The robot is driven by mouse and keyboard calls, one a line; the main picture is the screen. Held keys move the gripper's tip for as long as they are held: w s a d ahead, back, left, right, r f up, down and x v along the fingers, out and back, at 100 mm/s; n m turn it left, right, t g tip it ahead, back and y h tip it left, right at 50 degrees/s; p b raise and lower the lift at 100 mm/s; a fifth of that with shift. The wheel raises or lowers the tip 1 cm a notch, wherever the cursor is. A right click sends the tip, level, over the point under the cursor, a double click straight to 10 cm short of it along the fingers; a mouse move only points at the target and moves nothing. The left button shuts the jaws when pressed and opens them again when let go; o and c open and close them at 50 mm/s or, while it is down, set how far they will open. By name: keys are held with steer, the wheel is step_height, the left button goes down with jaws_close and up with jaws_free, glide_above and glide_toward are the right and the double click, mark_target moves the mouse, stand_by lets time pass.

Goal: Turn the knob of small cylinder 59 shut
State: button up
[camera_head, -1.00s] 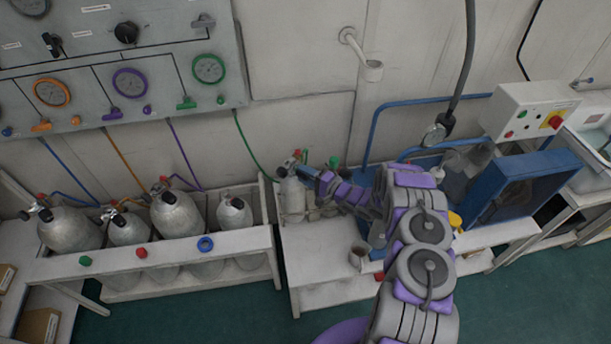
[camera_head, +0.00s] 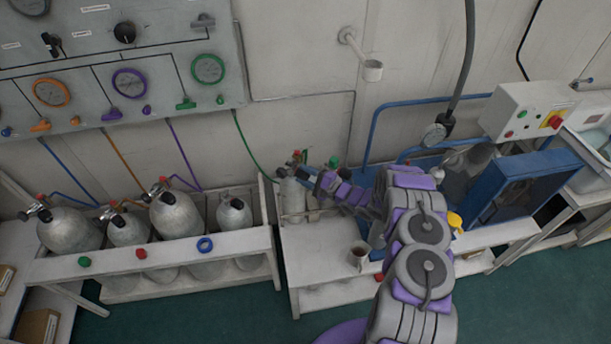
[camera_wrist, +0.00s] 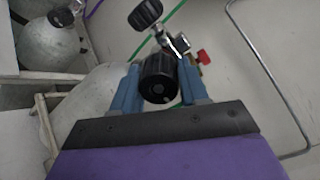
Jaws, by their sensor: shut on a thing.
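A small grey cylinder (camera_head: 292,198) stands upright at the left end of the white bench, with a valve on top. No number on it can be read. In the wrist view its black ribbed knob (camera_wrist: 159,76) sits between the two blue fingers of my gripper (camera_wrist: 160,90), which is shut on it. The valve's metal body, a second black knob (camera_wrist: 146,14) and a red part (camera_wrist: 203,57) show just beyond. In the head view my gripper (camera_head: 312,177) reaches the cylinder's valve from the right, and its fingers are partly hidden.
Several larger grey cylinders (camera_head: 70,228) stand in a white rack (camera_head: 150,262) at the left. A mug (camera_head: 359,256) stands on the bench near my arm. A blue case (camera_head: 520,188) stands open at the right. The gauge panel (camera_head: 120,60) hangs above the rack.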

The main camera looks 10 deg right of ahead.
steer(key=shift+f, duration=0.2)
steer(key=o, duration=0.8)
steer(key=shift+o, duration=1.3)
steer(key=shift+r, duration=0.1)
steer(key=shift+d, duration=0.1)
steer(key=p+v, duration=0.1)
steer(key=v, duration=1.6)
steer(key=shift+p, duration=0.35)
steer(key=shift+s+d, duration=0.1)
